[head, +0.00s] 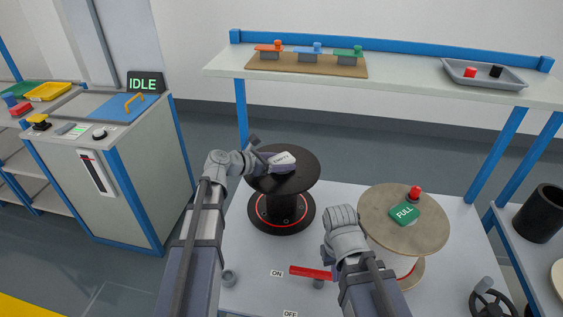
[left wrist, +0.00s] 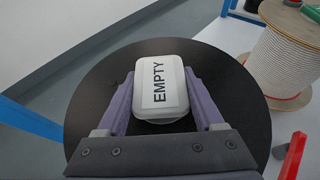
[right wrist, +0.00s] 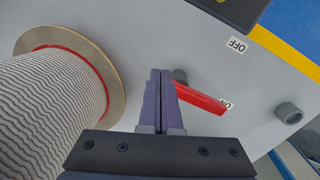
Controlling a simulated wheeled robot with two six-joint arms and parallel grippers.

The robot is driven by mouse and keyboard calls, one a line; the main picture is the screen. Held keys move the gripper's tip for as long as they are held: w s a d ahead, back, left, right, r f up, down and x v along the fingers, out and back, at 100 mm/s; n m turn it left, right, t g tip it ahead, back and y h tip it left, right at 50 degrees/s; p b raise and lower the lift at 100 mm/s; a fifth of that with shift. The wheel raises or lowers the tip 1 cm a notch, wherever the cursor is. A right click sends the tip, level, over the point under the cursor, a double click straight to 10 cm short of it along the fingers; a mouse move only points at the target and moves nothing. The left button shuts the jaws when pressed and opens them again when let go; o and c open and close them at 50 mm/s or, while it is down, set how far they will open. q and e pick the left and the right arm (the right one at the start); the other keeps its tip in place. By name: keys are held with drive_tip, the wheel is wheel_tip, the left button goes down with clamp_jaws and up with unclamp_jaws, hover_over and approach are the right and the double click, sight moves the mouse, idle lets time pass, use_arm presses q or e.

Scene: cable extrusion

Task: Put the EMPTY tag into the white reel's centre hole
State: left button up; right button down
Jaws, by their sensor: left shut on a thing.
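The white EMPTY tag (head: 283,162) is between the fingers of my left gripper (head: 268,160), which is shut on it. In the left wrist view the tag (left wrist: 160,82) lies flat with its lettering up, over the black reel (left wrist: 95,100). I cannot tell whether it touches the reel's top. The white reel (right wrist: 50,105) has a wooden flange (head: 430,235) on top in the head view. A green FULL tag (head: 404,213) sits on that flange, and the centre hole is not visible. My right gripper (right wrist: 160,80) is shut and empty, beside a red lever.
A red knob (head: 414,193) stands by the FULL tag. A shelf (head: 410,85) runs behind. The IDLE machine (head: 120,170) stands at left, and a handwheel (head: 492,303) at front right.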

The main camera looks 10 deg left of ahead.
sight(273, 163)
use_arm(q)
drive_tip(key=shift+s+f+b, duration=0.15)
drive_tip(key=shift+f+b, duration=0.2)
drive_tip(key=o, duration=1.1)
drive_tip(key=shift+s+a+r+p, duration=0.25)
drive_tip(key=shift+s+a+p, duration=0.05)
drive_tip(key=shift+s, duration=0.15)
drive_tip(key=shift+p+v, duration=0.4)
drive_tip(key=shift+v, duration=0.55)
drive_tip(key=shift+p+v, duration=1.4)
drive_tip(key=shift+v, duration=2.45)
drive_tip(key=shift+a, duration=0.15)
